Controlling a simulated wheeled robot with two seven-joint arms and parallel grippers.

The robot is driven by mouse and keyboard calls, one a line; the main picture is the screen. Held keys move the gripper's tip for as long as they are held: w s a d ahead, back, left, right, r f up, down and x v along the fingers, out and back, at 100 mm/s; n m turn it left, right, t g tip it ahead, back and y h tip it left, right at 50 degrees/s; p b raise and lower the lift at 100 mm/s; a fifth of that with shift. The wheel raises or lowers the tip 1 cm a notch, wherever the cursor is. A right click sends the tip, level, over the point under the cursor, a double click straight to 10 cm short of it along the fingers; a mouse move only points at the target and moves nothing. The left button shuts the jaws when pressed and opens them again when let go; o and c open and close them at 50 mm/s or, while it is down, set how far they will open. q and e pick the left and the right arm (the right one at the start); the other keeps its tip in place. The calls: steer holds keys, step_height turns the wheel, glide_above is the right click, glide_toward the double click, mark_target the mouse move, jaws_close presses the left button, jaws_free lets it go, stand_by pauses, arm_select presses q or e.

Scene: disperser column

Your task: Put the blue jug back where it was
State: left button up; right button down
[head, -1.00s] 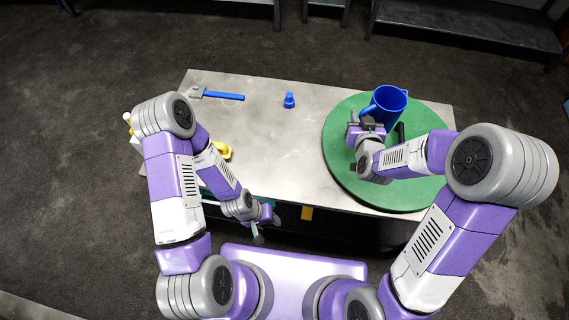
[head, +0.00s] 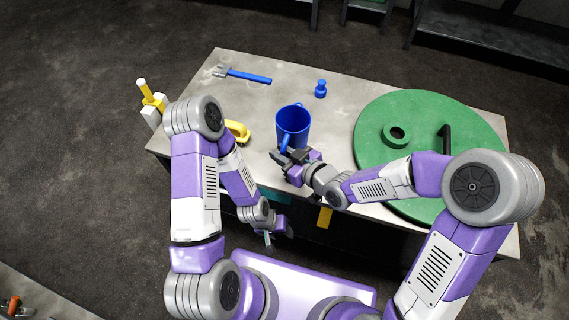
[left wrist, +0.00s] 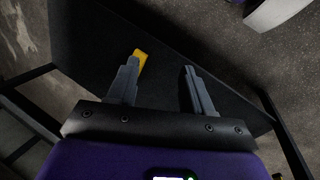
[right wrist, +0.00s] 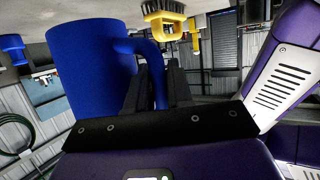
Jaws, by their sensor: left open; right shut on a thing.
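The blue jug (head: 292,125) is upright over the middle of the grey table, left of the green disc. My right gripper (head: 284,156) is shut on the jug's handle, on its near side. In the right wrist view the jug (right wrist: 88,75) fills the left, with the handle (right wrist: 152,62) between the fingers (right wrist: 158,85). I cannot tell whether the jug's base touches the table. My left gripper (head: 272,240) is open and empty, low in front of the table's near edge. Its spread fingers (left wrist: 160,88) show in the left wrist view.
The round green disc (head: 470,125) with a ring (head: 396,134) and a dark upright handle (head: 446,138) covers the table's right. A blue-handled tool (head: 245,75), a small blue bottle-like piece (head: 321,88) and a yellow-handled brush (head: 237,132) lie on the table (head: 190,115).

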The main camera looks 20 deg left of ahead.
step_height(320, 180, down, 5)
steer(key=shift+f+b, duration=0.15)
steer(key=shift+b, duration=0.65)
steer(key=shift+f, duration=0.1)
steer(key=c, duration=1)
jaws_free()
